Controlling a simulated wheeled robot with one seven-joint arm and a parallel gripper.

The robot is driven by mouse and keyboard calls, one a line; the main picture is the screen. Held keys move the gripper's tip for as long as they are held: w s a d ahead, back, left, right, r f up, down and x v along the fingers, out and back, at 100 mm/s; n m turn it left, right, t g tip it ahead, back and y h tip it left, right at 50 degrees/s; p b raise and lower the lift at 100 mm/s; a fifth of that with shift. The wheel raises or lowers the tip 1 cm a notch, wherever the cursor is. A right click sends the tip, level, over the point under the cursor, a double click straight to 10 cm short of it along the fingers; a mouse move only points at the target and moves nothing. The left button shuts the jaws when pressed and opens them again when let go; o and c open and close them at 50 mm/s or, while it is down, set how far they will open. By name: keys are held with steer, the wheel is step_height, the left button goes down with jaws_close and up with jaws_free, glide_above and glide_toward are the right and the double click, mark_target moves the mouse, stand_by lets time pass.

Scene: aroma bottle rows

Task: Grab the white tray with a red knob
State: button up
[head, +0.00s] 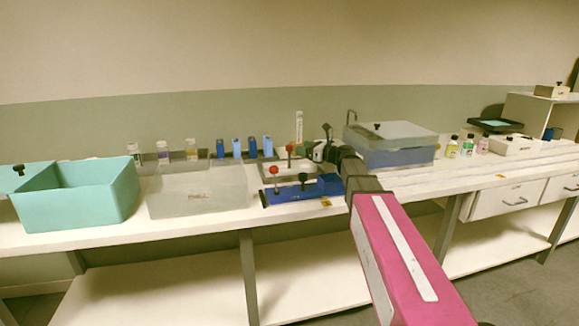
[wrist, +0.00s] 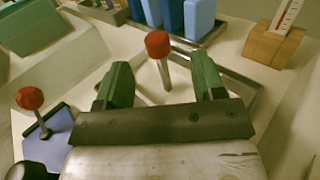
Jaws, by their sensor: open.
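The tray (head: 297,180) sits on the bench with a red knob (head: 290,149) on a thin metal post. In the wrist view the red knob (wrist: 157,44) stands upright between the lines of my two green fingers. The tray's metallic rim (wrist: 236,72) shows behind and to the right of them. My gripper (wrist: 161,76) is open and empty, with a gap on each side of the post. I cannot tell whether the post is fully between the fingertips or just beyond them. My gripper body hides the near part of the tray.
A second red knob (wrist: 29,98) rises from a blue base (wrist: 45,128) left of my gripper. Blue bottles (wrist: 172,14) stand behind the tray. A thermometer on a wooden block (wrist: 272,45) is at the right. A clear bin (head: 198,193) and a lidded blue box (head: 390,156) flank the area.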

mark_target(289, 145)
steer(key=shift+x, duration=3.55)
steer(key=shift+s+a+f, duration=0.1)
steer(key=shift+s+f, duration=0.1)
steer(key=shift+s, duration=0.05)
jaws_close()
